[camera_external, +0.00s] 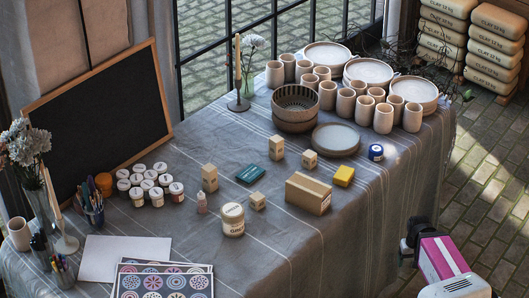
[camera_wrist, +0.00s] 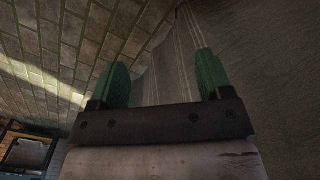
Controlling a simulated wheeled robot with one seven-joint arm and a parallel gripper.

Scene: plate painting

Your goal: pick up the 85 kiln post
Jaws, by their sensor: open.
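Several pale beige block-like kiln posts of differing heights stand upright on the cloth-covered table. A taller post (camera_external: 209,178) is left of a dark teal box, and another taller post (camera_external: 276,148) is near the ribbed bowls. A shorter post (camera_external: 309,160) is right of that one, and the shortest post (camera_external: 257,201) is beside the glaze jar. I cannot read their numbers, so I cannot tell which is the 85. My gripper (camera_wrist: 162,78) shows in the wrist view with two green fingers spread wide and nothing between them. No post is in the wrist view.
The table (camera_external: 250,262) has clear cloth at its front. A cardboard box (camera_external: 308,194), yellow sponge (camera_external: 344,176), glaze jar (camera_external: 232,220), small teal box (camera_external: 251,174) and ribbed bowls (camera_external: 295,120) stand around the posts. Cups and plates crowd the back.

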